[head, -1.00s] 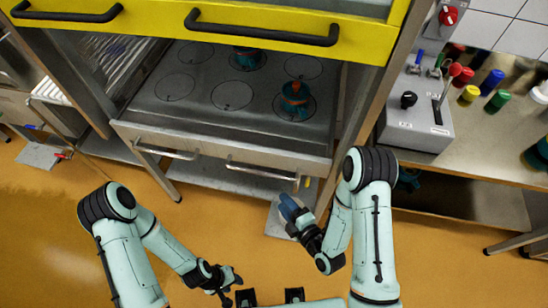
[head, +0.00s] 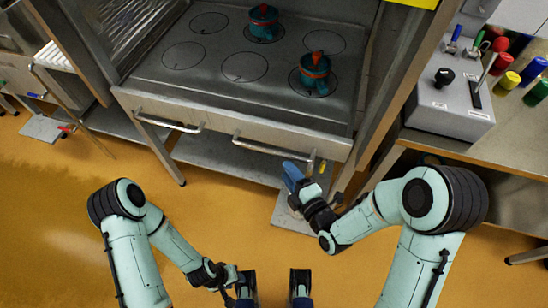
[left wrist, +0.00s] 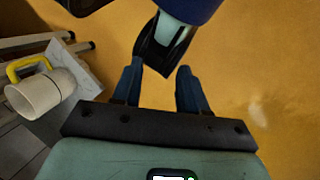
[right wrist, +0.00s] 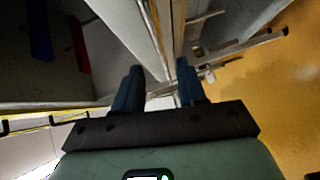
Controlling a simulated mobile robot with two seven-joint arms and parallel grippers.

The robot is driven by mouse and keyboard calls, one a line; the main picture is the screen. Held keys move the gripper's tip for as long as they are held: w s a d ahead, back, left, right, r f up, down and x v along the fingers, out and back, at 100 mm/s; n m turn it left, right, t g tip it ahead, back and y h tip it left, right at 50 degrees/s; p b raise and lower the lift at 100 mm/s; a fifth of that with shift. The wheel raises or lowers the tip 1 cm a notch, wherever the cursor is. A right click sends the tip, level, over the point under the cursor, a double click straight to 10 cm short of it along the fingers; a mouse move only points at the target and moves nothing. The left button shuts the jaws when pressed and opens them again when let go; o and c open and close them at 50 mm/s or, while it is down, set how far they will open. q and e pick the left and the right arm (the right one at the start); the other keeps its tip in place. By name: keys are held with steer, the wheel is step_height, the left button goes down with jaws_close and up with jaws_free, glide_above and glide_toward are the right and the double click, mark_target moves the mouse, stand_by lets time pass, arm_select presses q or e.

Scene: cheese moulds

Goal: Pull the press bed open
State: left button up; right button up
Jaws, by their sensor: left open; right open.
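The press bed (head: 215,92) is a grey steel plate marked with several circles, seen between the frame posts in the head view. Its front carries a left bar handle (head: 160,122) and a right bar handle (head: 272,150). Two teal pots with orange tops stand on it, a rear one (head: 263,24) and a front one (head: 315,72). My right gripper (head: 293,174) is open and empty, just below and right of the right handle, apparently apart from it. My left gripper (head: 238,278) is low over the floor, clear of the bed; its fingers stand open and empty in the left wrist view (left wrist: 159,84).
A grey control box (head: 450,95) with a lever and knob stands on the right bench (head: 480,153). Coloured cylinders stand beside it. The orange floor (head: 60,215) before the bed is open.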

mark_target(274, 151)
steer(key=b+x, duration=0.6)
steer(key=x, duration=0.3)
steer(key=shift+w, duration=0.2)
arm_select(q)
steer(key=w+a+f+t, duration=0.1)
steer(key=w+f, duration=0.2)
steer(key=f, duration=0.3)
steer(key=shift+w+f, duration=0.25)
steer(key=shift+w, duration=0.15)
steer(key=shift+a, duration=0.1)
arm_select(e)
jaws_close()
